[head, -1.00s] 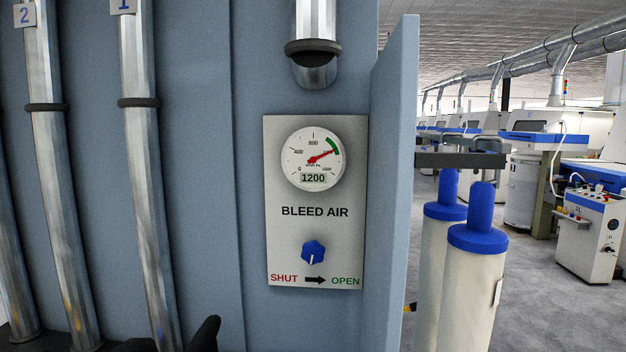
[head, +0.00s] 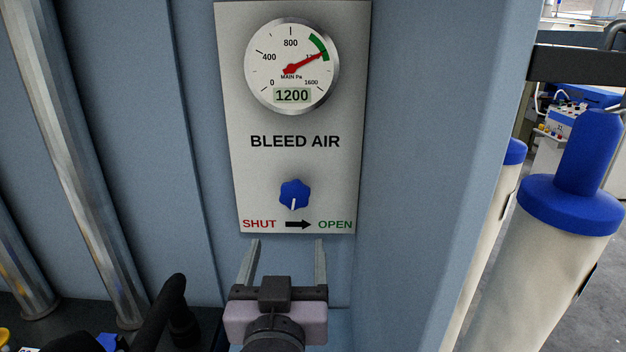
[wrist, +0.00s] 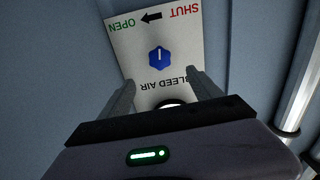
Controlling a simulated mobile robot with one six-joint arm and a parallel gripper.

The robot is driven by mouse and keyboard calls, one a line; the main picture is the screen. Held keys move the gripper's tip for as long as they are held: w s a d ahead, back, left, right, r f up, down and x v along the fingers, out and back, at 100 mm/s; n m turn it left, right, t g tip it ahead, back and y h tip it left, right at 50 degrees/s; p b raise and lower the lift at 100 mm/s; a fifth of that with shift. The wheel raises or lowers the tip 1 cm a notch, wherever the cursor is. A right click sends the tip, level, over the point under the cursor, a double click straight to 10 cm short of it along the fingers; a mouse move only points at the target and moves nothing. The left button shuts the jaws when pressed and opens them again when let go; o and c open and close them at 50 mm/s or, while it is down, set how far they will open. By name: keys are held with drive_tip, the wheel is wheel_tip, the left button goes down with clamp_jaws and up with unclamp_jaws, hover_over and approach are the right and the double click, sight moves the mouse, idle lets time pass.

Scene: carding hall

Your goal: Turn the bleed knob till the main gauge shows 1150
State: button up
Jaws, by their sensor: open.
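The blue bleed knob (head: 294,194) sits on the grey BLEED AIR panel (head: 353,150), with its white pointer line aimed downward. Below it are a red SHUT, a black arrow pointing right and a green OPEN. The main gauge (head: 291,66) above has a red needle at the green band, and its display reads 1200. My gripper (head: 286,245) is open and empty, its two fingers apart just below the panel's lower edge and below the knob. In the wrist view the knob (wrist: 159,57) shows upside down, beyond the open fingers, clear of them.
A blue-grey wall (head: 420,170) juts out to the right of the panel. Metal pipes (head: 85,150) run down the left. Cream cylinders with blue tops (head: 570,200) stand at the right beyond the wall.

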drive_tip(key=p, duration=0.7)
approach(294, 199)
drive_tip(key=w, duration=0.7)
drive_tip(key=w+b, duration=0.1)
drive_tip(key=w, duration=0.3)
drive_tip(key=shift+d, duration=0.25)
drive_tip(key=c, duration=1.3)
drive_tip(key=shift+c, duration=0.2)
drive_tip(key=shift+b, duration=0.45)
